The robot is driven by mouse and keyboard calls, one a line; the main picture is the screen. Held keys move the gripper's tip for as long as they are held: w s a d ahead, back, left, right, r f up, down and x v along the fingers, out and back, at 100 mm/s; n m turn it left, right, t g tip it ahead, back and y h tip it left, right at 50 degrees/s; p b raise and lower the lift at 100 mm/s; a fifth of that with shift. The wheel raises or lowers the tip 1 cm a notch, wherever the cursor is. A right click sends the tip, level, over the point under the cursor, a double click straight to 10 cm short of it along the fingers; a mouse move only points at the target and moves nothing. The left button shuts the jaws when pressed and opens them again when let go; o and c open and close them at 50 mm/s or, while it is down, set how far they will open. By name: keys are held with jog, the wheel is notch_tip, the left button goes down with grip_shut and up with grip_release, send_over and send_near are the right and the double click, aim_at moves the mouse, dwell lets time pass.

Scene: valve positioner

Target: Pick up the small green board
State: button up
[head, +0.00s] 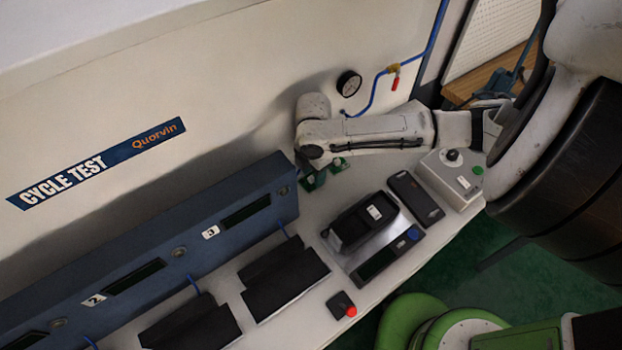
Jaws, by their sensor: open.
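My arm reaches in from the right, and its end hangs over the bench close to the back panel. My gripper (318,170) points down there and is open; the wrist above hides most of it. Small green parts (339,164) show just below and beside the wrist, with a darker green part (313,181) to their left. I cannot clearly tell which of this green is the small green board, or whether the fingers touch it. Nothing is seen held.
Right of the gripper are a black device on a scale-like base (378,263), a dark slim case (415,198) and a grey control box (452,178). A blue rail (150,262) runs along the left, with black trays (283,280) before it. A red-button switch (341,305) sits near the front edge.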

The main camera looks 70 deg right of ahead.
jog(key=shift+f, duration=0.2)
grip_shut()
dwell(0.3)
jog(key=shift+r, duration=0.1)
